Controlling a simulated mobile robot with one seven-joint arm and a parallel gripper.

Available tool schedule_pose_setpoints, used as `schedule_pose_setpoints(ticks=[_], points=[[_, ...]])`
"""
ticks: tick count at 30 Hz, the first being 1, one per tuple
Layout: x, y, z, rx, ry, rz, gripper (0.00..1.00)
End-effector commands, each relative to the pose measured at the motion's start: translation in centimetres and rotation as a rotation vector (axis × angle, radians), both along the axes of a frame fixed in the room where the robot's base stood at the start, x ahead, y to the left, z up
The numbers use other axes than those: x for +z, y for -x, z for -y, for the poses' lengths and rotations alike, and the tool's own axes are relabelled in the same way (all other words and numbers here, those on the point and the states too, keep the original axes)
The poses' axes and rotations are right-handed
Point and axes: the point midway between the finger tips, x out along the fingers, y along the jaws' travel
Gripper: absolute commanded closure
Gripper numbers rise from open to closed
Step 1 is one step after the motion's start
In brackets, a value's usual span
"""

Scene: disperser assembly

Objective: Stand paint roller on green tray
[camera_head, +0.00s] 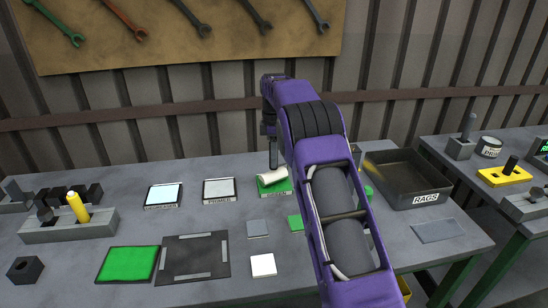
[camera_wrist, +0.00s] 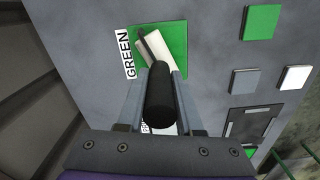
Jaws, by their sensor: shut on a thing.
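The paint roller has a white cylinder (camera_head: 271,177) and a black handle (camera_wrist: 160,97). My gripper (camera_head: 273,158) is shut on the handle, which lies between both fingers in the wrist view (camera_wrist: 159,80). The handle points up and the cylinder lies across, slightly slanted. The green tray (camera_head: 284,187) is directly below, with a "GREEN" label along its edge; its green surface also shows in the wrist view (camera_wrist: 178,33). The cylinder is over the tray. I cannot tell whether it touches the tray or hangs just above it.
Two labelled pale trays (camera_head: 162,195) (camera_head: 219,189) stand to the left. A RAGS bin (camera_head: 407,172) is right of my arm. A grey holder with a yellow piece (camera_head: 77,208), a large green square (camera_head: 128,264) and a dark mat (camera_head: 196,258) lie at left. A white square (camera_head: 263,265) lies in front.

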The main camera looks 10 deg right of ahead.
Motion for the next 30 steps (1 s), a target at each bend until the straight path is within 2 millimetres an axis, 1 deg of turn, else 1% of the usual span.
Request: schedule_pose_setpoints(ticks=[4, 5, 6, 9, 17, 20, 23, 25, 30], points=[[-0.3, 0.0, 0.0, 0.000, 0.000, 0.000, 1.00], [-0.3, 0.0, 0.0, 0.000, 0.000, -0.001, 0.60], [-0.3, 0.0, 0.0, 0.000, 0.000, -0.001, 0.53], [-0.3, 0.0, 0.0, 0.000, 0.000, -0.001, 0.35], [-0.3, 0.0, 0.0, 0.000, 0.000, -0.001, 0.35], [0.2, 0.0, 0.0, 0.000, 0.000, 0.001, 0.35], [1.4, -0.1, 0.0, 0.000, 0.000, 0.002, 0.35], [2.7, -0.1, 0.1, 0.000, 0.000, 0.002, 0.35], [6.8, -0.1, 0.1, 0.001, 0.000, 0.004, 0.35]])
